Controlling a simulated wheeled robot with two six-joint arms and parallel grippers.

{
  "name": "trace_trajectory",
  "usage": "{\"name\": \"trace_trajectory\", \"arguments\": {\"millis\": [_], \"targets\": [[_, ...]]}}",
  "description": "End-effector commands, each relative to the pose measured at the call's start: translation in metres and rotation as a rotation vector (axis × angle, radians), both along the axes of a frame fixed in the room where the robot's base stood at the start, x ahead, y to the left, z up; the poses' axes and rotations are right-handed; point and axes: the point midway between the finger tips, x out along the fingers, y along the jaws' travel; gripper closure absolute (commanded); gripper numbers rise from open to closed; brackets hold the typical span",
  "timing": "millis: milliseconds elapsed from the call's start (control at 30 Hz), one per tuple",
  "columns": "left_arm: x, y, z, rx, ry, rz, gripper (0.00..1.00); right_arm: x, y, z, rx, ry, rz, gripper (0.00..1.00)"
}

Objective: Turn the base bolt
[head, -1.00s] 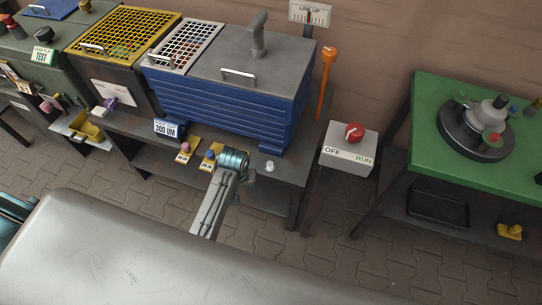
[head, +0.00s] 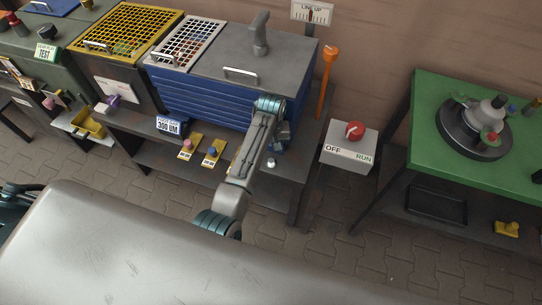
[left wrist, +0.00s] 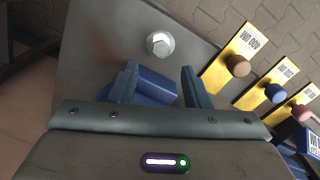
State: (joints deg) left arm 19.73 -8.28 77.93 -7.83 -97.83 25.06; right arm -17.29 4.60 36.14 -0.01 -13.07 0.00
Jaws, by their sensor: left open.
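The base bolt (head: 271,162) is a small silver bolt standing on the dark bench top, near the foot of the blue ribbed box. In the left wrist view the bolt (left wrist: 160,43) shows its hexagonal head, just beyond and between my fingertips. My left gripper (head: 281,142) is above the bench, close to the bolt and in front of the box's right corner. In the left wrist view my left gripper (left wrist: 160,84) has its two blue fingers apart, with nothing held between them. The fingers look clear of the bolt. My right gripper is not in view.
Yellow tags with knobs (left wrist: 238,66) lie beside the bolt. The blue box (head: 210,98) with a grey lid rises behind. An orange lever (head: 328,68) and an OFF/RUN switch box (head: 349,147) stand to the right. A green table (head: 430,120) is farther right.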

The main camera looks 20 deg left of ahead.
Motion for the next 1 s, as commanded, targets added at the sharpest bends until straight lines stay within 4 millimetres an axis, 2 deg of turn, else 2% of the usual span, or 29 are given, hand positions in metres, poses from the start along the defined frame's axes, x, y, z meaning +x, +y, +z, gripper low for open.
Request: {"name": "trace_trajectory", "arguments": {"millis": [100, 300, 500, 733, 767, 967, 1000], "targets": [[-0.001, 0.000, -0.024, 0.001, 0.004, 0.000, 0.57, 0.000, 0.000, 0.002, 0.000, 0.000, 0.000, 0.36], [0.000, 0.001, -0.054, 0.002, 0.001, 0.000, 0.57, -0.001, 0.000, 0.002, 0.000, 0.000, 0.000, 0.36], [0.000, 0.001, -0.066, 0.000, -0.001, 0.000, 0.57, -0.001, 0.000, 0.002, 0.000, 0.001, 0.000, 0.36], [0.000, 0.001, -0.066, 0.000, -0.001, 0.000, 0.57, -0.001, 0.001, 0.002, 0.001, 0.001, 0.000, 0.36], [0.000, 0.001, -0.066, 0.000, -0.001, 0.000, 0.59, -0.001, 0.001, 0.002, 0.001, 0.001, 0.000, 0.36], [0.000, 0.001, -0.066, 0.000, -0.001, 0.000, 0.98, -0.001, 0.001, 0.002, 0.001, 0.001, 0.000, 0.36], [0.000, 0.001, -0.066, 0.000, -0.001, 0.000, 1.00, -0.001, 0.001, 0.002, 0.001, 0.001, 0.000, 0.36]]}}
